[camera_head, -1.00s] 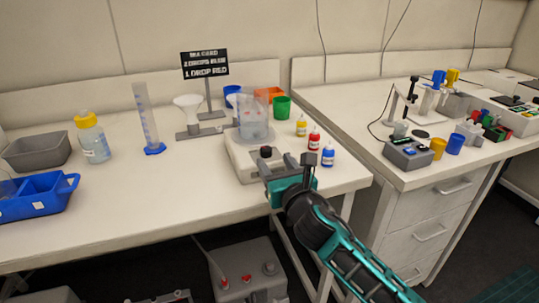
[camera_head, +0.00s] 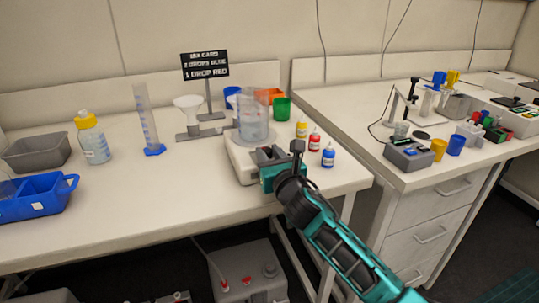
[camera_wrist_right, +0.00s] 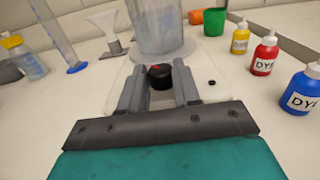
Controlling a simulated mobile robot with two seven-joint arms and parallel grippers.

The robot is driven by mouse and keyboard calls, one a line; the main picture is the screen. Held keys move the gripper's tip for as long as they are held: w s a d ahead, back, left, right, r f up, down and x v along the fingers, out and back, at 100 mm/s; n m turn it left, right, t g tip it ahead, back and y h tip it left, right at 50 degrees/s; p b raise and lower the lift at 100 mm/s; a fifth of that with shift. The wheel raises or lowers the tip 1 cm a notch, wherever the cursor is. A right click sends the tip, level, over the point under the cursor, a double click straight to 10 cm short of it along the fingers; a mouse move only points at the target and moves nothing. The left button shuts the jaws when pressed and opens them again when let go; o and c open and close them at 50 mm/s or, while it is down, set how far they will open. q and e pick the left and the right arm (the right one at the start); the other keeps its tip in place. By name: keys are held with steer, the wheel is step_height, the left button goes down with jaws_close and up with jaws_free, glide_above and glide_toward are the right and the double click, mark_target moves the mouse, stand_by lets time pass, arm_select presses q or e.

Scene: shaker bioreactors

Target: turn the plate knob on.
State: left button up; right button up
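The white stirring plate (camera_head: 240,164) stands near the front edge of the left bench with a clear beaker (camera_head: 253,118) on it. In the right wrist view, the black plate knob (camera_wrist_right: 160,76) with a red mark sits on the plate's front, below the beaker (camera_wrist_right: 158,25). My right gripper (camera_wrist_right: 160,92) is open, its two grey fingers on either side of the knob with a gap visible. Whether they touch the knob cannot be told. In the head view the right gripper (camera_head: 272,157) hides the knob. My left gripper is not in view.
Yellow (camera_head: 301,127), red (camera_head: 314,140) and blue (camera_head: 328,155) dye bottles stand close to the right of the plate. A funnel stand (camera_head: 190,118) and measuring cylinder (camera_head: 147,122) stand to the left. The bench front at centre left is clear.

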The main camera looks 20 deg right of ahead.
steer(key=c, duration=0.5)
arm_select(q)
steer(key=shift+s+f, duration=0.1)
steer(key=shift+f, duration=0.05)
arm_select(e)
steer(key=shift+a+h, duration=0.1)
steer(key=shift+h, duration=0.2)
steer(key=m+h, duration=0.1)
steer(key=m+h+b, duration=0.1)
steer(key=h, duration=0.1)
steer(key=shift+a+m+h, duration=0.25)
steer(key=shift+m+h, duration=0.15)
steer(key=shift+w+a+m+g+h+b, duration=0.15)
steer(key=shift+m+g+h+b, duration=0.35)
steer(key=shift+m+h, duration=0.5)
steer(key=m+g+h, duration=0.1)
steer(key=h, duration=0.1)
steer(key=m+h, duration=0.1)
steer(key=shift+a+g+h, duration=0.2)
steer(key=shift+g+h, duration=0.2)
steer(key=shift+w+a+m+g+h+b, duration=0.15)
steer(key=shift+m+g+h+b, duration=0.25)
steer(key=shift+m+g+h, duration=0.6)
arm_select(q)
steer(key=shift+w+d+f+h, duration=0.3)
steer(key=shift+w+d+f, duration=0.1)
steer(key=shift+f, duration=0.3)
arm_select(e)
steer(key=shift+h, duration=0.5)
